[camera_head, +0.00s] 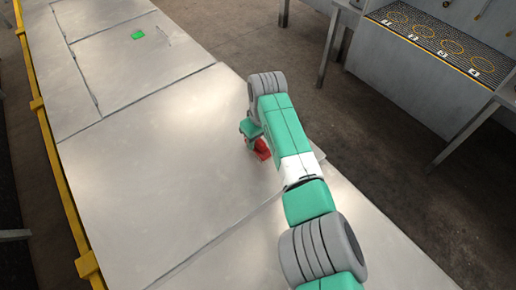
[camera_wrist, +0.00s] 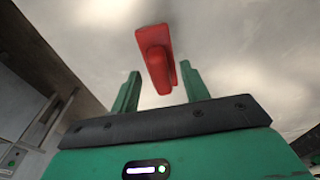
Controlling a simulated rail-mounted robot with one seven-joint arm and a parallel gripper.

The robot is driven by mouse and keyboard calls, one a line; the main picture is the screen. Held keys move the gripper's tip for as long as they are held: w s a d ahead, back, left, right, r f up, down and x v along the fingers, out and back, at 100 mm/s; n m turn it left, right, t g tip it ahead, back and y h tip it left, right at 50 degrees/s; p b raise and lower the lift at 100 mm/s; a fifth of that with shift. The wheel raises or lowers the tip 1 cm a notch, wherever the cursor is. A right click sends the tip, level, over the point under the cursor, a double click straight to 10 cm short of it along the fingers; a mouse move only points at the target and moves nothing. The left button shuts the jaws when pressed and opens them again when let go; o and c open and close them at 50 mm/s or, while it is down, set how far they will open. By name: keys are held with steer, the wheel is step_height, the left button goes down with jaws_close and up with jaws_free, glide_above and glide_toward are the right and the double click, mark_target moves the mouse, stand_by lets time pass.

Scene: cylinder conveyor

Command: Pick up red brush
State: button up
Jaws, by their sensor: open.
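The red brush (camera_wrist: 155,58) shows in the wrist view, just beyond and between the two green fingers of my gripper (camera_wrist: 159,88). Its lower end reaches down to the level of the fingertips, nearer the right finger than the left. I cannot tell whether it touches the right finger. In the head view the red brush (camera_head: 261,150) lies on the metal surface, partly hidden by my arm. My gripper (camera_head: 250,133) is right at it there, with its fingers mostly hidden. The gripper is open and holds nothing.
The metal conveyor surface (camera_head: 130,190) is largely clear to the left of the brush. A small green square (camera_head: 138,35) lies farther back. A yellow rail (camera_head: 65,190) edges the left side. A panel with numbered yellow rings (camera_head: 420,38) stands at the upper right, across a floor gap.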

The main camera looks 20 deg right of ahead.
steer(key=shift+w+a+f, duration=0.1)
steer(key=shift+f, duration=0.5)
steer(key=shift+c, duration=0.4)
jaws_close()
steer(key=shift+r, duration=0.15)
steer(key=r, duration=0.1)
steer(key=r+p, duration=0.1)
steer(key=r, duration=0.1)
steer(key=shift+s+r+p, duration=0.3)
steer(key=shift+r+p, duration=0.05)
steer(key=shift+p, duration=0.05)
steer(key=s+a+r+p, duration=0.1)
steer(key=s+a+p, duration=0.2)
steer(key=s, duration=1.1)
steer(key=shift+s+a, duration=0.4)
steer(key=shift+a, duration=0.25)
